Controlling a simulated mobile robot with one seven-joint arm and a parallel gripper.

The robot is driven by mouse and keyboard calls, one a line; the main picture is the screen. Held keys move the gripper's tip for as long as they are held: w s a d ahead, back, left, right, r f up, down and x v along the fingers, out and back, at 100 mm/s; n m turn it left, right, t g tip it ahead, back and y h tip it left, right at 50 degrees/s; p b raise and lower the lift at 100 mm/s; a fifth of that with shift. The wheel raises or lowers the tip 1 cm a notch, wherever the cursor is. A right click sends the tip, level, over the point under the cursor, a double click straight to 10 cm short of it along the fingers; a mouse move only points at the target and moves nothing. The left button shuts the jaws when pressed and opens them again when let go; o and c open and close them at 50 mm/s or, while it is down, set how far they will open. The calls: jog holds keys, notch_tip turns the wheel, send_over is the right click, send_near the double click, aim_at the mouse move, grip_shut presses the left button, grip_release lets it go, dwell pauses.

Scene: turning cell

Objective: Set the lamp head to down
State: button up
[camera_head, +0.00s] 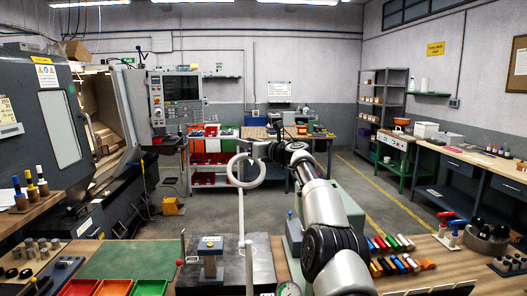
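The lamp appears to be the white ring-shaped head (245,171) on a thin white stem (245,240) rising from the front bench, near the picture's middle. The ring stands upright, its open face turned towards the camera. My arm reaches up from the lower right and bends left at the wrist. My gripper (260,149) is at the ring's upper right edge, overlapping it in the picture. I cannot tell whether it touches the ring. The fingers are too small and dark to tell whether they are open or shut.
On the front bench lie a green mat (130,260), red, orange and green bins (115,288), a grey block fixture (210,255) and several coloured-handled tools (395,250). A lathe (60,130) stands at the left.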

jog(key=s+d+f+b, duration=0.1)
jog(key=b, duration=0.2)
jog(key=b+v, duration=1)
jog(key=v, duration=0.5)
jog(key=shift+s+r, duration=0.35)
jog(key=shift+r, duration=0.15)
